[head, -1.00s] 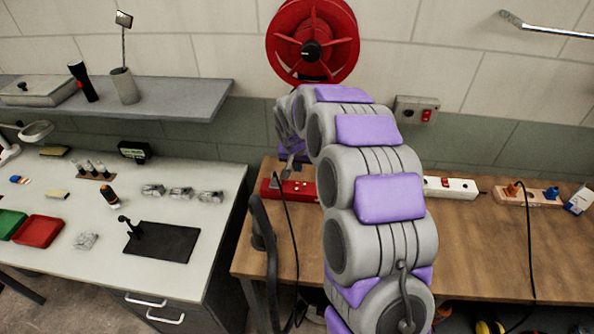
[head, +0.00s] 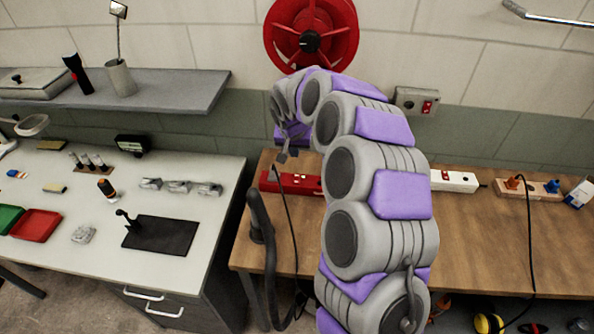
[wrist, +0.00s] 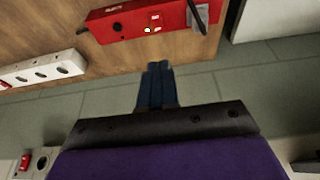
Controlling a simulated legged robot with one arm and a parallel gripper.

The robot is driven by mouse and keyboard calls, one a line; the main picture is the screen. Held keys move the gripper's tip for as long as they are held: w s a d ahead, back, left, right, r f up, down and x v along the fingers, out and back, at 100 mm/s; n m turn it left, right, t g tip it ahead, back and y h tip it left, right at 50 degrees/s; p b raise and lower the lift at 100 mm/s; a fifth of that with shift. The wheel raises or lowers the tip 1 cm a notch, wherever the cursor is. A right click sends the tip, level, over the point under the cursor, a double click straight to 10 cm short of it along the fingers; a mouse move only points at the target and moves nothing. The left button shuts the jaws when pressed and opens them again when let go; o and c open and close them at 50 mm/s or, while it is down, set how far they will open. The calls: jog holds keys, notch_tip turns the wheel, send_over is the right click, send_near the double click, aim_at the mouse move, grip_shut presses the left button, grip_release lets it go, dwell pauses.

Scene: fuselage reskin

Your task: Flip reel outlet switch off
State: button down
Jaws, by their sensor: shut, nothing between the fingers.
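A grey wall outlet (head: 417,101) with a red rocker switch (head: 427,107) is on the wall right of the red reel (head: 311,38). In the wrist view, a socket (wrist: 42,160) and red switch (wrist: 25,161) show at the lower left. My gripper (head: 284,156) is shut and empty, above and behind the red box near the wall. The fingers (wrist: 157,72) also show in the wrist view, apart from the box and switches.
A white power strip (head: 454,181) and a wooden strip with plugs (head: 528,188) lie at the back of the wooden bench (head: 490,245). A grey shelf (head: 150,105) is at the left. A dark cable hangs over the bench front. The bench's right middle is mostly clear.

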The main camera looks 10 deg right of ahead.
jog(key=shift+w+d+f, duration=0.1)
jog(key=shift+w+d, duration=0.05)
jog(key=shift+d, duration=0.05)
jog(key=shift+a+f, duration=0.1)
jog(key=b, duration=0.3)
send_near(297, 175)
jog(key=x, duration=0.5)
jog(key=shift+w, duration=0.1)
jog(key=shift+f, duration=0.8)
